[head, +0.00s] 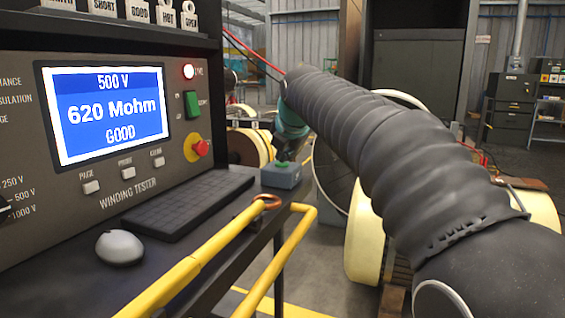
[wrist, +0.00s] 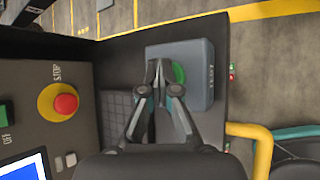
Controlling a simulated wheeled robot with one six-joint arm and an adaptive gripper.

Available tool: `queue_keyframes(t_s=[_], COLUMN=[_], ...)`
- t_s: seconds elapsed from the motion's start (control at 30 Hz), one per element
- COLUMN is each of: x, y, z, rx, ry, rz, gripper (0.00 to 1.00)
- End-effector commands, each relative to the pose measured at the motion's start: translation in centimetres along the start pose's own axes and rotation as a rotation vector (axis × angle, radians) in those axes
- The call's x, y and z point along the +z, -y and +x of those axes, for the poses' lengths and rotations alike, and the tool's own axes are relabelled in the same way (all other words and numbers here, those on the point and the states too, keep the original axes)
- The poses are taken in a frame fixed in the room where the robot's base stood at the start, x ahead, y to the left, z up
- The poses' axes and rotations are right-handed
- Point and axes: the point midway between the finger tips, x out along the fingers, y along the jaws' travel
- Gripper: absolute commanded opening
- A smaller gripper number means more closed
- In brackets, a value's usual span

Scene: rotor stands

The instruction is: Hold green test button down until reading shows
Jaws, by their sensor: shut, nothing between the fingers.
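The green test button (wrist: 179,73) sits on a grey-blue box (wrist: 200,100) at the end of the tester's shelf. The box also shows in the head view (head: 281,177), with a bit of green on its top. My gripper (wrist: 160,70) is shut and empty, with its fingertips over the button, partly hiding it. I cannot tell how far the button is pressed. In the head view the fingertips (head: 281,158) are small and dark at the box top. The tester's screen (head: 108,111) reads 500 V, 620 Mohm, GOOD.
A keyboard (head: 185,205) and mouse (head: 120,247) lie on the shelf. A yellow rail (head: 215,245) runs along its front.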

Motion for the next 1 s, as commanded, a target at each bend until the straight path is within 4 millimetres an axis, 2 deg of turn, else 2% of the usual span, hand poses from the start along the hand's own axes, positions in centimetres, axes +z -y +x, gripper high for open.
queue_keyframes(t_s=[1.0], x=[1.3], y=[-1.3], z=[-1.8], rx=[0.000], ry=[0.000], rz=[0.000], gripper=[0.00])
